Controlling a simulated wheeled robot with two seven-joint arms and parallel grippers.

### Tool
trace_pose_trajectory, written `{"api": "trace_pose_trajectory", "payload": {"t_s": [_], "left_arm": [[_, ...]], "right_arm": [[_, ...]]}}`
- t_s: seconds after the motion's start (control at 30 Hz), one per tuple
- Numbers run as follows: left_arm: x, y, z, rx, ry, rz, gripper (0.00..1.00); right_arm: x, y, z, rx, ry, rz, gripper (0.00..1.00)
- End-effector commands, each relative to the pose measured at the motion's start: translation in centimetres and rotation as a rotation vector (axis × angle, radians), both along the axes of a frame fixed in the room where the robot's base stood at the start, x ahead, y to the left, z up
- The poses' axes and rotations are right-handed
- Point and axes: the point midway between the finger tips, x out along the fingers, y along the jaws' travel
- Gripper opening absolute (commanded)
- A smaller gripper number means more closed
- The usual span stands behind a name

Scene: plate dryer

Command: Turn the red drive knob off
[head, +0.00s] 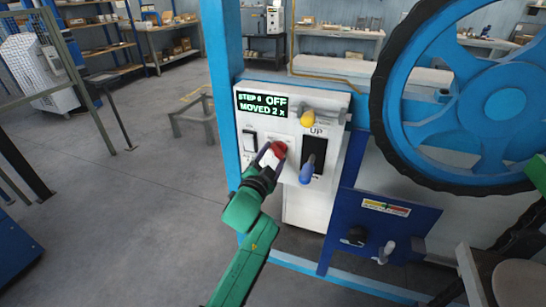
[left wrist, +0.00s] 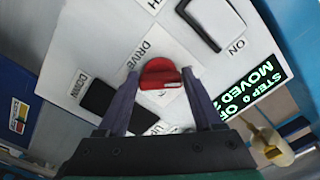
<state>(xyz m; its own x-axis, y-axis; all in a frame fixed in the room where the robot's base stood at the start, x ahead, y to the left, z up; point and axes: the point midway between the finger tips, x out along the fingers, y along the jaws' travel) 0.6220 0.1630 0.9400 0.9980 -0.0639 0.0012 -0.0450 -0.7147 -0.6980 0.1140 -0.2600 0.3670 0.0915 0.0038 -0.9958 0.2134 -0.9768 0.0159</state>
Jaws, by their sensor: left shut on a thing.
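The red drive knob (head: 279,149) sits on the white control panel (head: 283,100) below the lit display. It shows close up in the left wrist view (left wrist: 160,73), beside the DRIVE label, with a white mark along one edge. My left gripper (head: 270,157) is shut on the knob. In the left wrist view its two dark fingers (left wrist: 160,80) stand on either side of the knob. The display (head: 263,104) reads "STEP 6 OFF" and "MOVED 2 x". The gripper partly hides the panel around the knob. My right gripper is not in view.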

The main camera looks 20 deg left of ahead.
Motion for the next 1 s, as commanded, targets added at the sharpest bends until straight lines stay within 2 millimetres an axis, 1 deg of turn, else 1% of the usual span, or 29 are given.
{"api": "trace_pose_trajectory", "payload": {"t_s": [0.23,0.27,0.3,0.33,0.63,0.73,0.87,0.97,1.0], "left_arm": [[0.0,0.0,-0.3,-0.005,0.006,0.001,0.12],[0.0,0.0,-0.3,-0.005,0.006,0.001,0.75],[0.0,0.0,-0.2,-0.005,0.005,0.001,0.9],[0.0,0.0,-0.2,-0.005,0.005,0.001,0.97],[-0.1,0.0,-0.1,-0.002,0.003,0.0,0.97],[-0.7,0.1,-0.1,-0.002,0.002,0.001,0.97],[-3.1,0.2,-0.3,-0.001,0.004,0.0,0.97],[-5.9,0.4,-0.4,-0.004,0.005,-0.001,0.97],[-7.2,0.5,-0.5,-0.003,0.007,-0.001,0.97]], "right_arm": [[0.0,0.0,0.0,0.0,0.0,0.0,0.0],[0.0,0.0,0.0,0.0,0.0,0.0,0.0],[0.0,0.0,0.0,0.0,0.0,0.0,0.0],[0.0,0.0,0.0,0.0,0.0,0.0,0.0],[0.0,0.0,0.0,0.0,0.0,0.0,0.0],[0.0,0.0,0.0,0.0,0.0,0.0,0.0],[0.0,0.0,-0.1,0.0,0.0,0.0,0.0],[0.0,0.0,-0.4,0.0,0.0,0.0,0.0],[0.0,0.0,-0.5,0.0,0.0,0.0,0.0]]}}
